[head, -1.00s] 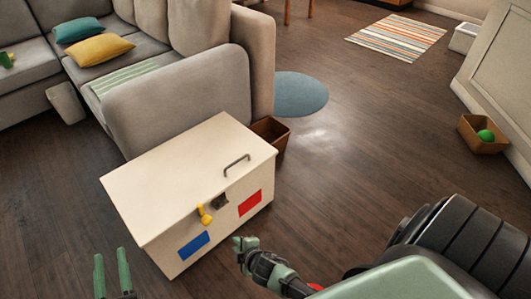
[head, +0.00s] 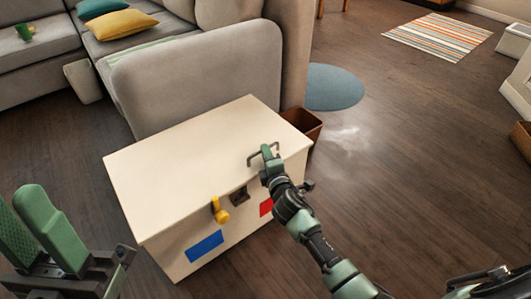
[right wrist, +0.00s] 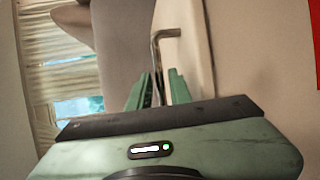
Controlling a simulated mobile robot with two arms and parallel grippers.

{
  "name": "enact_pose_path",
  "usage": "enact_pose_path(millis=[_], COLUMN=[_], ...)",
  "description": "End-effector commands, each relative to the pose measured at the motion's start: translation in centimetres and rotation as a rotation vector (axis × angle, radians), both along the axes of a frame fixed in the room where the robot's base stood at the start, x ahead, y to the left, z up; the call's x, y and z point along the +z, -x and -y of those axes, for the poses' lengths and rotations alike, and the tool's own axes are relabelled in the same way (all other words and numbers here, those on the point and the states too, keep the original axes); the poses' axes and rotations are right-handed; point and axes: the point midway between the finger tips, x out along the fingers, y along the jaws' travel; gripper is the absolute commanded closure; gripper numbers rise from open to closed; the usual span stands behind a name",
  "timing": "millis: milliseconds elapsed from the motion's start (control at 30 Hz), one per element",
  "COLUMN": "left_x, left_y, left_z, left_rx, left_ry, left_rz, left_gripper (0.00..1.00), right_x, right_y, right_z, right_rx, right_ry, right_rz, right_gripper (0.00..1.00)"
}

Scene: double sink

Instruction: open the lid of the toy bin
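The toy bin (head: 160,235) is a cream box with blue and red patches on its front. Its lid (head: 190,145) lies flat and closed. A grey metal handle (head: 255,158) stands on the lid near the front right edge. My right gripper (head: 268,155) is at this handle and covers part of it. In the right wrist view the handle (right wrist: 157,50) passes between the two fingers (right wrist: 158,90), which stand apart with gaps beside the bar. A yellow latch lever (head: 219,211) and a dark latch plate (head: 239,196) are on the bin's front. My left gripper (head: 38,225) is open and empty at lower left.
A grey sofa (head: 200,75) stands close behind the bin. A brown basket (head: 305,123) is by the bin's back right corner. A blue round rug (head: 333,87) and a striped rug (head: 438,37) lie farther back. The floor right of the bin is open.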

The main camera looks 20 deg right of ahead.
Motion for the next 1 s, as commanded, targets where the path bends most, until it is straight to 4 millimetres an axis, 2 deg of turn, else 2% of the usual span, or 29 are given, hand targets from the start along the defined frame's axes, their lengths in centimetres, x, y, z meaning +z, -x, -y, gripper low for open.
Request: enact_pose_path(millis=[33,200,500,533,600,1000], left_x=[-0.6,-0.8,-0.8,-0.8,-0.8,-0.8], left_y=[0.0,-0.1,-0.1,-0.1,-0.1,-0.1], left_z=[0.0,0.0,0.1,0.1,0.1,0.1], left_rx=[0.0,0.0,0.0,0.0,0.0,0.0], left_ry=[-0.001,-0.002,-0.003,-0.003,-0.003,-0.003], left_rz=[0.001,0.008,0.008,0.008,0.008,0.008], left_gripper=[0.64,0.64,0.64,0.64,0.64,0.64], right_x=[-0.4,-0.6,-0.5,-0.5,-0.5,-0.6], right_y=[-0.8,-2.4,-2.7,-2.7,-2.7,-2.6], right_z=[0.1,0.1,0.1,0.1,0.1,0.1], right_rx=[0.0,0.0,0.001,0.001,0.001,0.0], right_ry=[0.001,-0.001,-0.002,-0.002,-0.002,-0.002], right_rz=[0.001,0.0,-0.001,-0.001,-0.001,-0.002], right_gripper=[0.8,0.8,0.8,0.83,1.0,1.0])
